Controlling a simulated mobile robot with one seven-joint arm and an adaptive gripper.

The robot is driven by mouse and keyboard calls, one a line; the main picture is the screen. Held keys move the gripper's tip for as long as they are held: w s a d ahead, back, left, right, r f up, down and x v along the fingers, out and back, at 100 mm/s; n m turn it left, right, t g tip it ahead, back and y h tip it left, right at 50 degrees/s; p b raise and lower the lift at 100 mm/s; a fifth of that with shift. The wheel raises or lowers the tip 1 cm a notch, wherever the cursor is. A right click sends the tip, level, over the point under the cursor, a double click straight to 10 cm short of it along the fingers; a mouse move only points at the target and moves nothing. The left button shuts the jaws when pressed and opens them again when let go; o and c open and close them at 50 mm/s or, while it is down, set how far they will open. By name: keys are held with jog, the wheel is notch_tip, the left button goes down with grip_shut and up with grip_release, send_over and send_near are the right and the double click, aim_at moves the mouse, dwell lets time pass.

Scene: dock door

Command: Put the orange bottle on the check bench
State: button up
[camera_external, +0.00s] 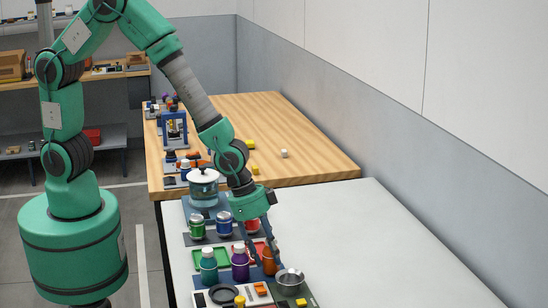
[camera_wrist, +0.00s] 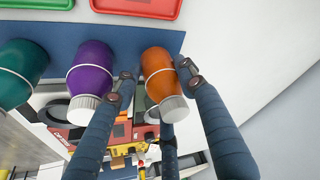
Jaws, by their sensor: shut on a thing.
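The orange bottle (camera_wrist: 159,70) has a white ribbed cap and stands on a blue mat (camera_wrist: 110,32) in the wrist view. My gripper (camera_wrist: 158,78) has its fingers on either side of the bottle, shut on it. In the external view the orange bottle (camera_external: 269,262) stands at the right end of a row of bottles, partly hidden by my gripper (camera_external: 266,254). A purple bottle (camera_wrist: 91,70) stands just left of it, close to one finger. I cannot tell which surface is the check bench.
A teal bottle (camera_external: 208,266) stands left of the purple one. Red and green trays, cans, a glass pot (camera_external: 203,190) and a metal bowl (camera_external: 290,281) crowd this side. The white table (camera_external: 350,235) is clear to the right. A wooden table (camera_external: 290,135) adjoins behind.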

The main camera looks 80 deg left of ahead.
jog(key=shift+f+b, duration=0.35)
jog(key=shift+f, duration=0.1)
jog(key=o, duration=1.5)
jog(key=shift+v, duration=6.05)
jog(key=shift+w, duration=0.1)
